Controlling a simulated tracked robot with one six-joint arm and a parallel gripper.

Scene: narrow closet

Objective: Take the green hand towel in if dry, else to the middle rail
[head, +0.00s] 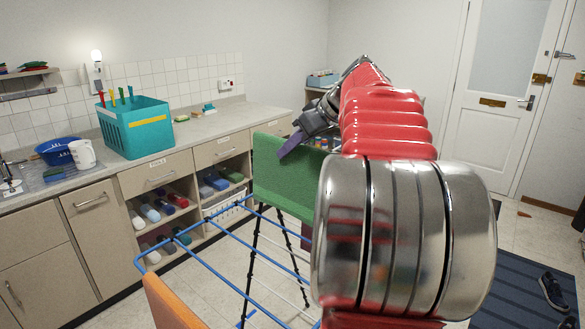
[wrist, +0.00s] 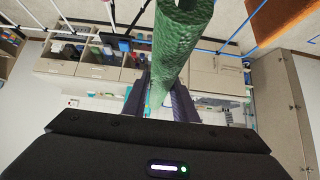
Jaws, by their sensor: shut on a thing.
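The green hand towel (head: 285,182) hangs in the head view over the far part of a blue-railed drying rack (head: 200,262). My gripper (head: 290,145) is at the towel's top edge, with a purple-grey finger over its face. In the wrist view, the towel (wrist: 182,40) runs up between the two fingers of my gripper (wrist: 156,98), which is shut on it. My arm hides the towel's right side and part of the rack. I cannot tell by sight whether the towel is wet or dry.
An orange cloth (head: 170,302) hangs on the rack's near end. A counter (head: 215,122) along the left wall bears a teal crate (head: 136,128), a blue bowl (head: 56,152) and a white jug (head: 83,154). A striped mat (head: 525,285) with a shoe (head: 553,291) lies right, before a white door (head: 498,120).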

